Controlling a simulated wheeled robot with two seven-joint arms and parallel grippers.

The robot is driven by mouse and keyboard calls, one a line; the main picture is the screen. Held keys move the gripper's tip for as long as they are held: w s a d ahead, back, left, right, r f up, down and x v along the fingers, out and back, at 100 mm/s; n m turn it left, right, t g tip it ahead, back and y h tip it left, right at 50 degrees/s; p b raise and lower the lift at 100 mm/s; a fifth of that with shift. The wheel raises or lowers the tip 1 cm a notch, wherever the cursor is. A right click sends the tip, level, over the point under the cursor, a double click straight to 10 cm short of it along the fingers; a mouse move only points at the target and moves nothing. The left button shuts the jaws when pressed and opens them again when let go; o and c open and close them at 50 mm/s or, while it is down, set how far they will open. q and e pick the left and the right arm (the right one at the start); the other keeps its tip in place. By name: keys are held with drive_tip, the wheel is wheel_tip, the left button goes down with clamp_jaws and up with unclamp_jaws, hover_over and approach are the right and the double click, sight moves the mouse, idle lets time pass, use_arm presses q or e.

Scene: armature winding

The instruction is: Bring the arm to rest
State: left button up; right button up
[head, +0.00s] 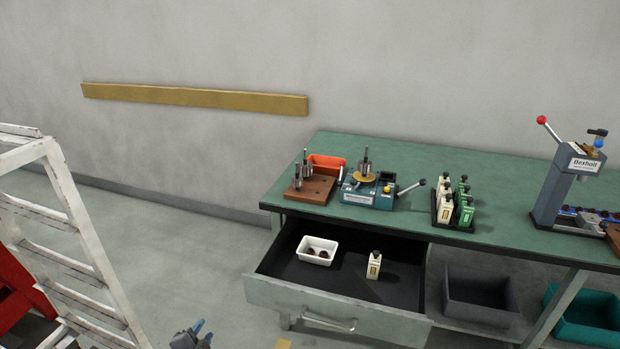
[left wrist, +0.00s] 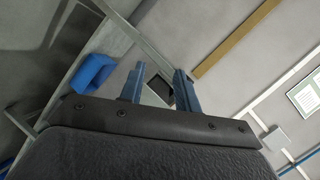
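My left gripper (head: 195,332) shows at the bottom edge of the head view, left of the bench and low in front of it. In the left wrist view its two blue fingers (left wrist: 159,88) stand apart with nothing between them, so it is open and empty. It touches nothing that I can see. Most of the left arm is out of the picture. My right gripper is in neither view.
A winding device (head: 368,193) and an arbor press (head: 560,180) stand on top. A white ladder (head: 85,240) is left. Floor between is clear.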

use_arm(q)
drive_tip(key=s+d+n+g+p, duration=0.1)
drive_tip(key=s+d+n+g, duration=0.2)
drive_tip(key=s, duration=0.7)
drive_tip(key=s+d+r+n+g+p, duration=0.1)
drive_tip(key=s+d+n+g, duration=0.3)
drive_tip(key=s+d, duration=0.3)
drive_tip(key=s+d+n+g+h+p, duration=0.1)
drive_tip(key=s+d+n+g+p, duration=0.1)
drive_tip(key=s, duration=1.2)
drive_tip(key=d+n+g, duration=0.1)
drive_tip(key=d+g, duration=0.1)
drive_tip(key=d, duration=0.1)
drive_tip(key=shift+d+r+n+g, duration=0.15)
drive_tip(key=shift+r+n+g, duration=0.15)
drive_tip(key=shift+n, duration=0.1)
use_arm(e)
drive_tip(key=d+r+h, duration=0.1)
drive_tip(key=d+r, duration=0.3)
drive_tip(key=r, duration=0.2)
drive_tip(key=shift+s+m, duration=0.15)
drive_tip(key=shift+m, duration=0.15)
use_arm(q)
drive_tip(key=shift+f, duration=0.1)
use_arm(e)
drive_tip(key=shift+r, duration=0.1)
